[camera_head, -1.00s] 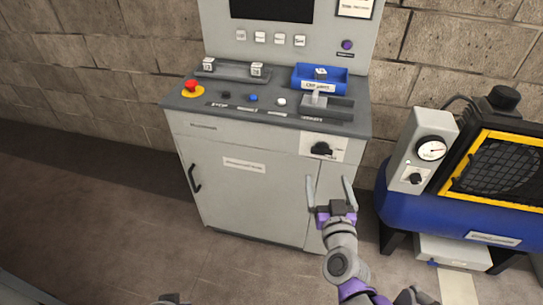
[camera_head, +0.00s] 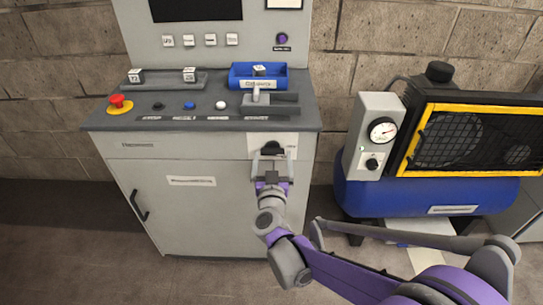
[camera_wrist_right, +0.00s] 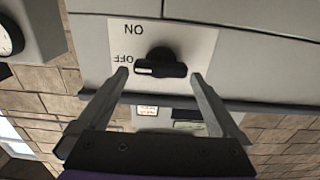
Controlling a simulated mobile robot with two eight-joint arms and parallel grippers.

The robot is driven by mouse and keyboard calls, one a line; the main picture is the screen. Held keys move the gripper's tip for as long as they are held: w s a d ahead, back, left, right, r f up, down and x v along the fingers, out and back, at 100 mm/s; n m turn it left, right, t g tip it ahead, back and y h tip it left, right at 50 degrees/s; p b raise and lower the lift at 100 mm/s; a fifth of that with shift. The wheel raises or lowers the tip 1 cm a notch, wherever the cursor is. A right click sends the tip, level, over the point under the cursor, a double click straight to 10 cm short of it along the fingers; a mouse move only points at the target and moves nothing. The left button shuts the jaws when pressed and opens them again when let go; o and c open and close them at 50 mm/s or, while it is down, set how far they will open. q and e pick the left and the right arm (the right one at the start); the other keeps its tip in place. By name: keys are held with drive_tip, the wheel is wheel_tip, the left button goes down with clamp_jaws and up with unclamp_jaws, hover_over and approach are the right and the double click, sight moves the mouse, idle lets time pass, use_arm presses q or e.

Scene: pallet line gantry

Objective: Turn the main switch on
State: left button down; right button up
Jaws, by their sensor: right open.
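The main switch (camera_head: 272,148) is a black rotary knob on a white plate (camera_head: 290,140) at the upper right of the grey cabinet front. My right gripper (camera_head: 270,163) is open just in front of the knob. In the wrist view its fingers (camera_wrist_right: 160,78) reach to either side of the knob, with gaps visible. My left gripper is not in view.
A blue compressor (camera_head: 425,197) with a gauge (camera_head: 383,130) stands to the right. Floor shows between them.

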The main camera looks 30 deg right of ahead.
drive_tip(key=shift+x, duration=1)
drive_tip(key=shift+c, duration=0.2)
drive_tip(key=c, duration=1)
